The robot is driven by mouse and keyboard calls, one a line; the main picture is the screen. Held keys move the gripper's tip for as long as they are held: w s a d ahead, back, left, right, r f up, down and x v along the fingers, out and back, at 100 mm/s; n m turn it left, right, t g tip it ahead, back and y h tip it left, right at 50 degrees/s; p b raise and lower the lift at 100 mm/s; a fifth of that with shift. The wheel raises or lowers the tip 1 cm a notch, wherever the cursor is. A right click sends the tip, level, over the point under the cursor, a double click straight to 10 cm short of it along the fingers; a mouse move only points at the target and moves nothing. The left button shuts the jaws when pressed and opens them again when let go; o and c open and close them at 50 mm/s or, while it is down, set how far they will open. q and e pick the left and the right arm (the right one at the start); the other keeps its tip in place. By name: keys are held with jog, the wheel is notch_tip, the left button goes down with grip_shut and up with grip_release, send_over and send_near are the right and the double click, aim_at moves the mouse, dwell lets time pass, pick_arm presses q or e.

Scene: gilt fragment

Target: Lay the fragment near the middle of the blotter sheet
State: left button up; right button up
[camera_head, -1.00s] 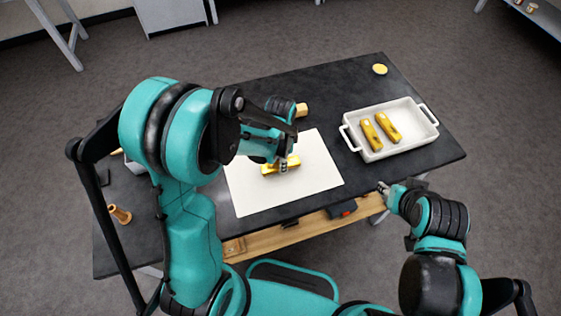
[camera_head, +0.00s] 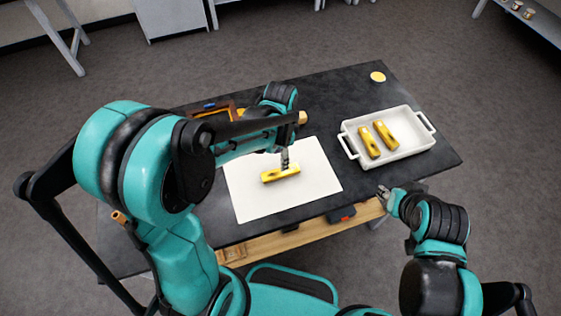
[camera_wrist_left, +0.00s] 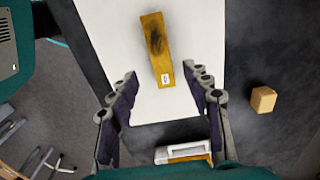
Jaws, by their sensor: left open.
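The gilt fragment (camera_head: 281,174), a yellow bar with a dark patch and a small white label, lies flat near the middle of the white blotter sheet (camera_head: 262,205). In the left wrist view the fragment (camera_wrist_left: 156,45) lies beyond the fingertips, with the pale sheet (camera_wrist_left: 105,35) around it. My left gripper (camera_head: 285,156) is just above the fragment in the head view.
A white two-handled tray (camera_head: 400,151) on the right of the dark table (camera_head: 345,82) holds two similar yellow bars (camera_head: 377,138). A round yellow item (camera_head: 377,77) lies at the back right. A wooden block (camera_wrist_left: 263,99) sits beside the sheet.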

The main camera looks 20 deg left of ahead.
pick_arm(q)
jog(key=s+a+r+n+t, duration=0.4)
jog(key=s+r+n+t, duration=0.3)
jog(key=s+r+n, duration=0.3)
jog(key=shift+s+a+r+n+p, duration=0.15)
jog(key=shift+a+r+n+p, duration=0.35)
jog(key=shift+r, duration=0.6)
jog(key=shift+d, duration=0.15)
notch_tip(320, 180, down, 7)
jog(key=b, duration=0.7)
jog(key=shift+r, duration=0.15)
